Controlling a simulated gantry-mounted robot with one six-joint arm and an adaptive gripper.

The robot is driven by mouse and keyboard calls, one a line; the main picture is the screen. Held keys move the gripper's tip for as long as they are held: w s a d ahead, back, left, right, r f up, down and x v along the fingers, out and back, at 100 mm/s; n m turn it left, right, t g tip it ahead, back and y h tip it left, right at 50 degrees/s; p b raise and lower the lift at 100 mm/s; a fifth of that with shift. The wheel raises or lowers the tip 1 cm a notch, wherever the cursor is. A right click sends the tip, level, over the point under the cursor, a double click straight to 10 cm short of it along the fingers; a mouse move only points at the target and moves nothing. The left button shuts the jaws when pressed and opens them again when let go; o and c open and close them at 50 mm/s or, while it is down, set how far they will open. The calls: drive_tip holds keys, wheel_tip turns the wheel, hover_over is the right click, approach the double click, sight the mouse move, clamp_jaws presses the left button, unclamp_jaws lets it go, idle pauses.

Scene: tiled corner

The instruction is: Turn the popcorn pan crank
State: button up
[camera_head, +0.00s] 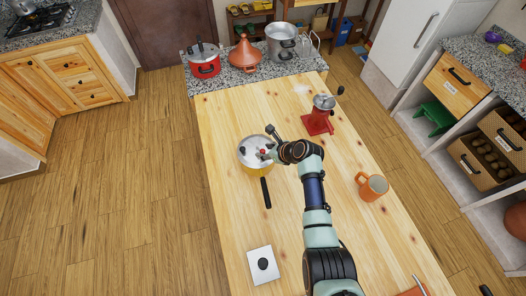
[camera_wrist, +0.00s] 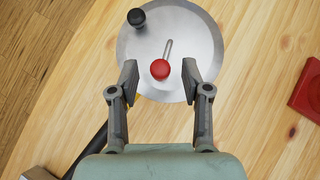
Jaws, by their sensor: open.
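The popcorn pan (camera_head: 248,162) is yellow with a shiny round lid and a long black handle (camera_head: 266,193), and stands on the wooden table. In the wrist view the metal lid (camera_wrist: 205,40) fills the upper middle. A thin crank rod (camera_wrist: 168,47) on it ends at a red knob (camera_wrist: 160,69). A black knob (camera_wrist: 136,17) shows at the lid's upper left rim. My gripper (camera_wrist: 159,80) is open above the lid, one finger on each side of the red knob, with gaps on both sides. In the head view my gripper (camera_head: 267,153) partly covers the lid.
A red grinder (camera_head: 318,122) stands right of the pan, and an orange mug (camera_head: 372,187) farther right. A white plate with a black knob (camera_head: 262,264) lies at the front left. Pots (camera_head: 204,62) stand on the counter behind. The table left of my arm is mostly clear.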

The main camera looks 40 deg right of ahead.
drive_tip(key=shift+x, duration=1)
clamp_jaws()
drive_tip(key=shift+d+f+b, duration=0.1)
drive_tip(key=shift+b, duration=0.4)
